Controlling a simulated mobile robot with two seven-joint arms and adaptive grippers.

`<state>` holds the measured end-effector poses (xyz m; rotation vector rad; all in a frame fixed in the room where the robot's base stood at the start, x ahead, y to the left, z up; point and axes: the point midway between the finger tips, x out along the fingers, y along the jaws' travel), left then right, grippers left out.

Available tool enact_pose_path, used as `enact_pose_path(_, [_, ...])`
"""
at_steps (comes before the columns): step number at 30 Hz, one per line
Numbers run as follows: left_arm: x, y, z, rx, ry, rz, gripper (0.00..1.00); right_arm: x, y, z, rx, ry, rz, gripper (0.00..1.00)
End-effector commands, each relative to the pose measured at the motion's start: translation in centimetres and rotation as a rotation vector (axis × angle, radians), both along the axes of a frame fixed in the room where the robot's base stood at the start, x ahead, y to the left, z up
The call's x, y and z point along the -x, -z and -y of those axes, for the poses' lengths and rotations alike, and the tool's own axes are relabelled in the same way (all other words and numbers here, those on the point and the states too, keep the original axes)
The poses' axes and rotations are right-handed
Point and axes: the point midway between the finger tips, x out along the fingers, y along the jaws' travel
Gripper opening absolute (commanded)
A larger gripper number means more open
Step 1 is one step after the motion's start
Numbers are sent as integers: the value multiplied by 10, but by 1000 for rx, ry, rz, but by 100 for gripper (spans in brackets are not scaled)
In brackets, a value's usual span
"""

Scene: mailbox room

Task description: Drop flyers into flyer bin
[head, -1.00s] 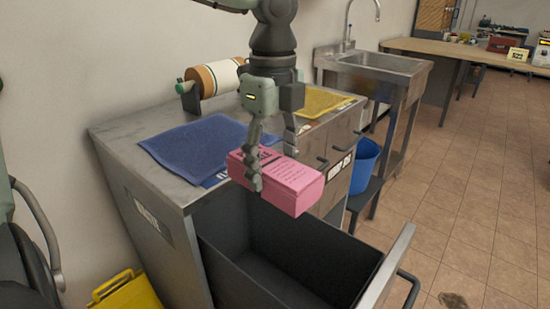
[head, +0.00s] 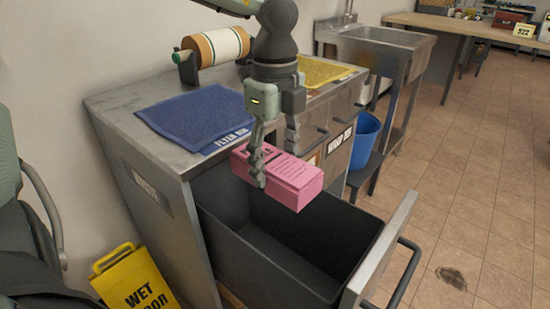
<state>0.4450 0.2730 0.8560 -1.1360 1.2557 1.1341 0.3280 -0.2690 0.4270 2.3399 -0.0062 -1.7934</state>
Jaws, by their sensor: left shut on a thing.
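A pink stack of flyers (head: 297,187) is held in my left gripper (head: 275,165), whose fingers are shut across it. The stack hangs above the dark open bin drawer (head: 270,262), near its back edge, and is apart from the bin floor. The bin's visible interior is empty. My right gripper is not in view.
A blue mat (head: 192,120) and a yellow mat (head: 322,72) lie on the metal counter, with a paper roll (head: 213,47) behind. A yellow wet-floor sign (head: 138,284) stands at lower left. A blue bucket (head: 364,140) is at right.

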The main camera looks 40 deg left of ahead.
Motion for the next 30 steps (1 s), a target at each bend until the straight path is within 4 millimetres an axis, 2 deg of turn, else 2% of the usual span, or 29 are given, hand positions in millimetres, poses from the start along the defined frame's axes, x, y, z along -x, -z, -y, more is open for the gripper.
enact_pose_path(1, [0, -1, 0, 0, 0, 1, 62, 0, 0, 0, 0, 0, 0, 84])
enact_pose_path(6, [0, -1, 0, 0, 0, 1, 83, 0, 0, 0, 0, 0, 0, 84])
enact_pose_path(17, [0, -2, 0, 0, 0, 0, 84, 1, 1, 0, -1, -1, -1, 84])
enact_pose_path(20, [-1, -12, 0, -2, -1, 2, 84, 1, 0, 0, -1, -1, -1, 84])
enact_pose_path(23, [-1, -30, 0, -1, -1, 6, 84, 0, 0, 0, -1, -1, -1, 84])
enact_pose_path(30, [-1, -82, 0, -1, -2, 6, 84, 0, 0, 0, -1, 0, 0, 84])
